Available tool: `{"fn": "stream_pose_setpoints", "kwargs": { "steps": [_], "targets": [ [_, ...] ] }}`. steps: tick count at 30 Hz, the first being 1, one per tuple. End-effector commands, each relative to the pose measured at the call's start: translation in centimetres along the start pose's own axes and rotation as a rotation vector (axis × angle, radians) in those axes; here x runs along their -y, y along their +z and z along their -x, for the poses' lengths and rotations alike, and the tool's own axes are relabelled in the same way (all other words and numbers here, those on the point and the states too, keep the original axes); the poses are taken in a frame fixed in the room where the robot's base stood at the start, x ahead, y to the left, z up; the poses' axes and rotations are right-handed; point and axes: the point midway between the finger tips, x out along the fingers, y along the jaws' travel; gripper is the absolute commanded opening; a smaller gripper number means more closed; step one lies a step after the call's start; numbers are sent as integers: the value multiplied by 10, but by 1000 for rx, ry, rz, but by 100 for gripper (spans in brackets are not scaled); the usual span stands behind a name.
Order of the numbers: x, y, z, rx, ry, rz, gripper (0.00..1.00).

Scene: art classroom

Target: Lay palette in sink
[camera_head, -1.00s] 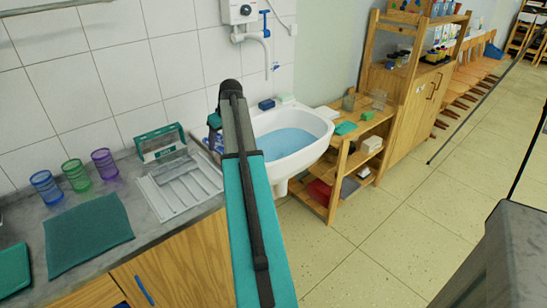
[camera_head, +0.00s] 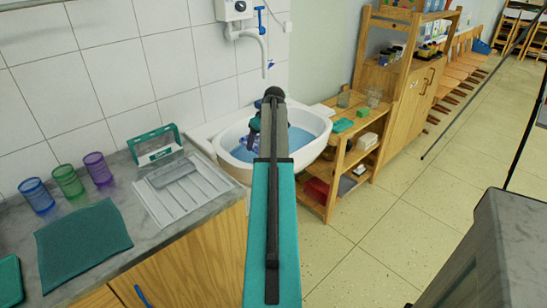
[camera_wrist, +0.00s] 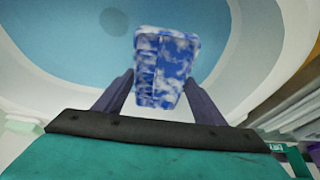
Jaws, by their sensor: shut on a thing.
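The palette (camera_wrist: 165,65) is a small blue-and-white mottled piece in the wrist view. My gripper (camera_wrist: 160,88) is shut on it, with one dark finger on each side. The white sink (camera_head: 315,149) with its blue basin is on the wall right of the counter. In the head view my gripper (camera_head: 254,132) hangs over the left part of the basin, mostly behind my arm. In the wrist view the palette is seen against the blue basin and the white sink rim (camera_wrist: 255,50). The gap between palette and basin cannot be told.
A faucet (camera_head: 262,48) hangs from the wall heater above the sink. Left are a drying tray (camera_head: 190,195), a teal-framed box (camera_head: 155,148), coloured cups (camera_head: 68,181) and a teal mat (camera_head: 82,240). A wooden shelf (camera_head: 331,195) stands close on the sink's right.

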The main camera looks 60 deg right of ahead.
Motion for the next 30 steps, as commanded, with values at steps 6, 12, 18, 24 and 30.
{"fn": "stream_pose_setpoints", "kwargs": {
  "steps": [6, 12, 18, 24, 30],
  "targets": [
    [1, 2, -6, 0, 0, 0, 41],
    [2, 11, -28, 1, -1, 0, 41],
    [2, 20, -51, 1, -1, 1, 41],
    [2, 23, -58, 0, -1, 2, 41],
    [2, 22, -58, 0, -1, 2, 41]
  ]
}}
